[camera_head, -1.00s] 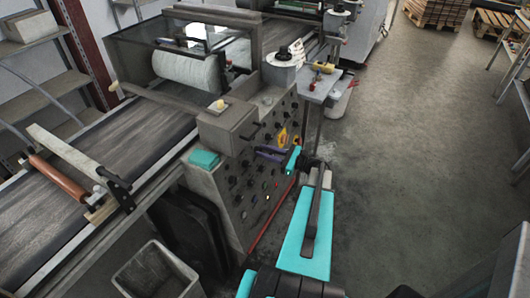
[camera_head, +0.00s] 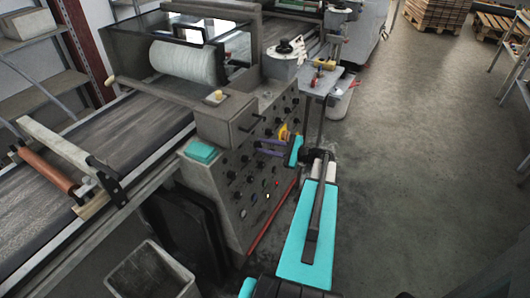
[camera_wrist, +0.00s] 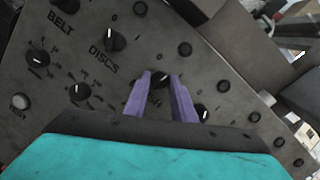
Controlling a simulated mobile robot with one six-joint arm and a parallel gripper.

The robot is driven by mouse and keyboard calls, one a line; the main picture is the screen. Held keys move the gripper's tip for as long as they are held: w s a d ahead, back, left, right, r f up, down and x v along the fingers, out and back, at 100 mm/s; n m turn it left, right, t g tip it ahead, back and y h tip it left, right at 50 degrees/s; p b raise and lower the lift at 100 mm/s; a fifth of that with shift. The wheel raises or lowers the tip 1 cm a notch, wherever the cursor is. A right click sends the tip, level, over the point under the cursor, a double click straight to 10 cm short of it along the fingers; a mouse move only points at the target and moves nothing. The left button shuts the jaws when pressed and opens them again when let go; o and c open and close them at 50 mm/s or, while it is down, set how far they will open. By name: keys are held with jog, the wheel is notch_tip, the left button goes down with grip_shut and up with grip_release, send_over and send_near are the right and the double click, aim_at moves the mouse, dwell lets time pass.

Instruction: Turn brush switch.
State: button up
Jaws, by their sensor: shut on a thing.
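The grey control panel (camera_head: 250,170) on the side of the machine carries rows of black knobs. In the wrist view, my gripper (camera_wrist: 160,77) has its two purple fingers on either side of a black knob with a white mark (camera_wrist: 160,79), and is shut on it. My gripper (camera_head: 270,147) also shows in the head view, against the panel below a yellow switch (camera_head: 283,131). The held knob is too small to make out there.
Neighbouring knobs, one by the DISCS label (camera_wrist: 115,41), sit close around my fingers. A grey bin (camera_head: 150,272) stands at the lower left. The conveyor belt (camera_head: 120,135) runs behind the panel. Open floor (camera_head: 420,170) lies to the right.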

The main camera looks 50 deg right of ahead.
jog(key=shift+n+g+y+b, duration=0.15)
jog(key=shift+n+g+b, duration=0.25)
jog(key=shift+n+b, duration=1.5)
jog(key=shift+n+g+y+b, duration=0.15)
jog(key=shift+n+g+b, duration=0.25)
jog(key=shift+n+b, duration=1.45)
jog(key=shift+r+n, duration=0.1)
jog(key=shift+n, duration=0.15)
jog(key=o, duration=1.1)
jog(key=shift+c, duration=0.2)
jog(key=b+v, duration=0.1)
jog(key=v, duration=1.2)
jog(key=shift+s+r, duration=0.2)
jog(key=shift+s, duration=0.2)
